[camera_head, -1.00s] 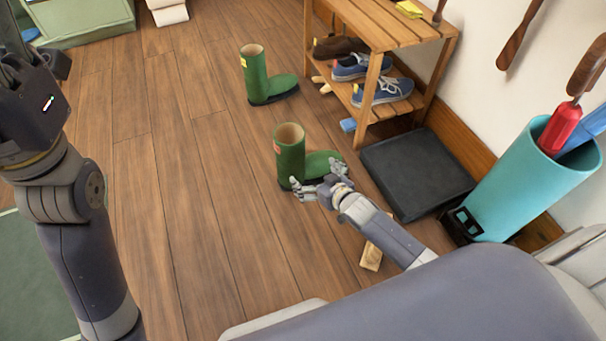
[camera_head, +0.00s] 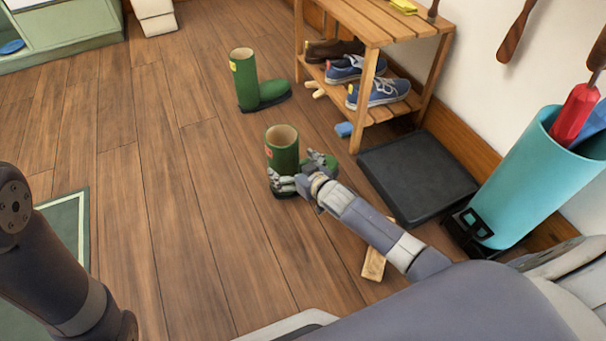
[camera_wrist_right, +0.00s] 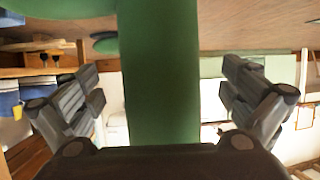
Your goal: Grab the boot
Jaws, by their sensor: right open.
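Two green boots stand upright on the wooden floor. The nearer boot (camera_head: 282,142) has a tan opening and a red label. My right gripper (camera_head: 297,175) is low at this boot, with its fingers spread at the lower shaft and over part of the foot. In the right wrist view, the green boot shaft (camera_wrist_right: 160,60) runs between the two open fingers (camera_wrist_right: 160,98), with a visible gap on each side. The farther boot (camera_head: 250,82) has a yellow label and stands apart. My left arm shows at the left edge, but its gripper is out of the picture.
A wooden shoe rack (camera_head: 366,62) with shoes stands behind to the right. A black tray (camera_head: 418,175) lies right of the gripper, and a teal umbrella bin (camera_head: 515,185) is beyond it. A wooden block (camera_head: 374,265) lies under my right forearm. The floor left of the boots is clear.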

